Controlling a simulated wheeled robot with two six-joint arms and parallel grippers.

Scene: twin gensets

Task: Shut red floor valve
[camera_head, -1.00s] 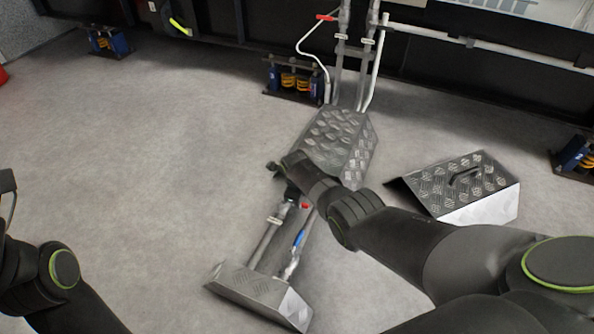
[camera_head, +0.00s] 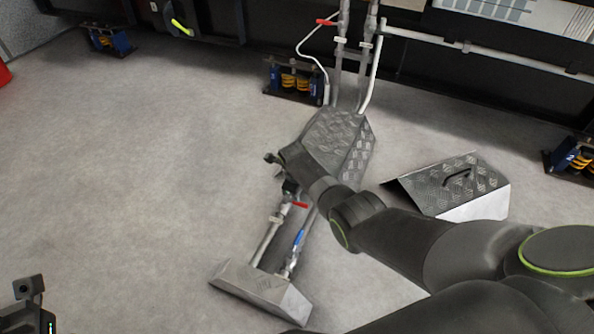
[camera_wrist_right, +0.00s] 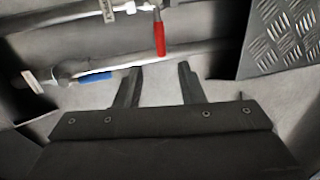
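The red floor valve's handle (camera_head: 299,205) sits on a floor pipe between two tread-plate covers. In the right wrist view the red handle (camera_wrist_right: 160,38) lies crosswise to its pipe. A blue handle (camera_head: 300,238) lies along the neighbouring pipe; it also shows in the right wrist view (camera_wrist_right: 95,78). My right gripper (camera_wrist_right: 160,72) is open with nothing between its fingers, and the red handle's end appears just beyond the gap. In the head view my right gripper (camera_head: 277,170) is just above and left of the red handle. My left gripper (camera_head: 28,290) is at the lower left corner, its fingers unclear.
A tread-plate cover (camera_head: 345,140) stands behind the valves and a smaller one (camera_head: 262,288) in front. A loose cover with a handle (camera_head: 455,185) lies to the right. Upright pipes (camera_head: 340,70) carry another red lever (camera_head: 327,21). The floor at left is clear.

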